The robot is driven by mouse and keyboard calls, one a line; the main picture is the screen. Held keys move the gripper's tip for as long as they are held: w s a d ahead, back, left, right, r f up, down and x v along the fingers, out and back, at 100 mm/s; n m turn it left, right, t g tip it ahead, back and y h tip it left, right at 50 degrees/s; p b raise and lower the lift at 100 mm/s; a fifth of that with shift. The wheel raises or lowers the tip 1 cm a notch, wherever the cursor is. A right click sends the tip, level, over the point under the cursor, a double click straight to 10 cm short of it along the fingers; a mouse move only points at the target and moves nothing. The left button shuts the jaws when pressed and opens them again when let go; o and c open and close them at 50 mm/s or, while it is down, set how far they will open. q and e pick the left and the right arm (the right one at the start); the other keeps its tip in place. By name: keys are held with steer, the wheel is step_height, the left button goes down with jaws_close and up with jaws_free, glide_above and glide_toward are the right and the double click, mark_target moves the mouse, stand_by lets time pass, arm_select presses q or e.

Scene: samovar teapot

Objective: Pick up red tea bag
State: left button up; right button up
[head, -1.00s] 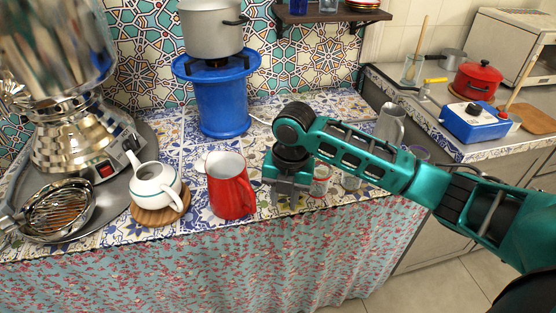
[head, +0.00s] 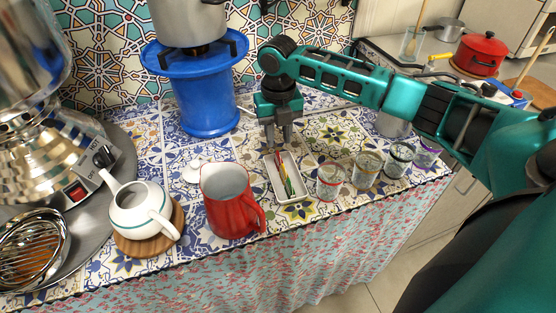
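A small white tray (head: 270,182) stands on the tiled counter, right of the red pitcher (head: 226,210). Several thin coloured tea bags stand in it. The red tea bag (head: 280,166) is a narrow strip beside yellow and green ones, too small to separate cleanly. My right gripper (head: 279,145) points down just above the tray's far end. Its two fingers are apart with nothing between them, and they look clear of the tea bags. My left gripper is not in view.
Several glass jars (head: 330,181) stand right of the tray. A white teapot (head: 141,212) on a wooden coaster, a small white lid (head: 194,170) and the samovar (head: 60,165) are to the left. A blue stand (head: 207,100) with a pot is behind.

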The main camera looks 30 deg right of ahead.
mark_target(279, 155)
step_height(279, 155, down, 8)
steer(key=shift+d+r+b, duration=0.1)
steer(key=shift+r+b, duration=0.05)
steer(key=shift+b, duration=0.3)
steer(key=shift+s, duration=0.1)
jaws_close()
